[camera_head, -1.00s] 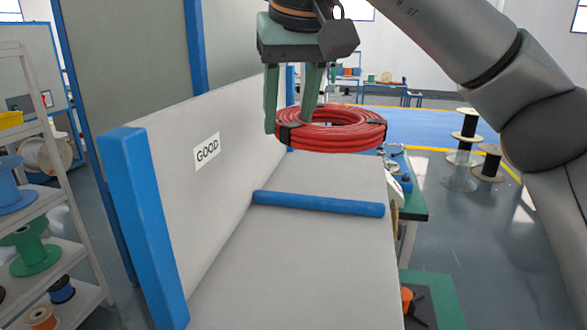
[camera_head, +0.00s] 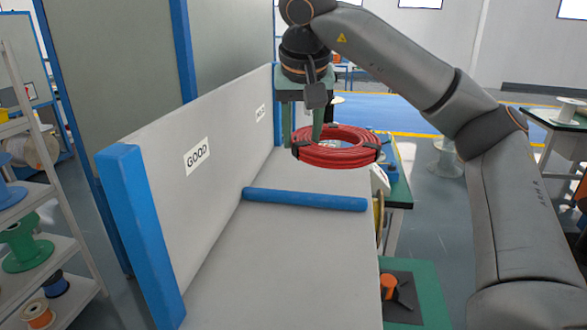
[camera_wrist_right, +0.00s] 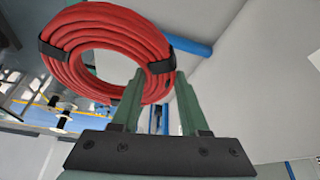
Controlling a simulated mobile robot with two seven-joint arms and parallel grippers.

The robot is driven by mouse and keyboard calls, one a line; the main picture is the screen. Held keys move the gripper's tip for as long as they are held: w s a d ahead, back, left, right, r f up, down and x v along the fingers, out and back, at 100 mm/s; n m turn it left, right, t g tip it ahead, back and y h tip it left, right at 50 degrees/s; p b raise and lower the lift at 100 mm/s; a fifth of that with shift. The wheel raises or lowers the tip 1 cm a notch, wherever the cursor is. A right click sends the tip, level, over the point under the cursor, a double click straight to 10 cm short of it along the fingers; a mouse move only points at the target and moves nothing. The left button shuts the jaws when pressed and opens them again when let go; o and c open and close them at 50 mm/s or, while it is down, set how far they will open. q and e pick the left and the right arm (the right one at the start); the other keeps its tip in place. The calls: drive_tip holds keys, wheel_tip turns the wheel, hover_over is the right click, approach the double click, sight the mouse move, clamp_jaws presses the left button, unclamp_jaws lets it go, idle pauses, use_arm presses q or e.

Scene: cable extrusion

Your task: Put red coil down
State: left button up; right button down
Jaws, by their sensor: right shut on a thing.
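The red coil (camera_head: 338,156) is a thick ring of cable with black ties. It is above the far section of the grey bench (camera_head: 290,255), beyond the blue divider bar (camera_head: 305,200). My right gripper (camera_head: 303,138) points down and is shut on the coil's left side in the head view. In the right wrist view, the coil (camera_wrist_right: 105,45) is at upper left, by the fingertips (camera_wrist_right: 160,78). The gap between coil and bench is hard to judge. My left gripper is not in view.
A white back panel (camera_head: 225,125) with a "GOOD" sign (camera_head: 197,155) runs along the bench's left side. A second sign farther along is unreadable. A blue post (camera_head: 145,230) stands at its near end. The near bench section is clear. Shelves with spools (camera_head: 30,240) stand left.

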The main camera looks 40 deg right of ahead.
drive_tip(key=b, duration=0.1)
approach(300, 177)
drive_tip(key=shift+w+d+f, duration=0.4)
drive_tip(key=shift+w, duration=0.1)
drive_tip(key=shift+w+d+f+p, duration=0.25)
drive_tip(key=shift+w+f+p, duration=0.1)
drive_tip(key=shift+f, duration=0.1)
drive_tip(key=shift+w+d+f, duration=0.1)
drive_tip(key=shift+f, duration=0.85)
drive_tip(key=shift+w+d+f, duration=0.1)
drive_tip(key=shift+f, duration=0.85)
drive_tip(key=shift+f, duration=0.1)
drive_tip(key=shift+c, duration=2.1)
unclamp_jaws()
drive_tip(key=v, duration=1.2)
drive_tip(key=shift+a, duration=0.15)
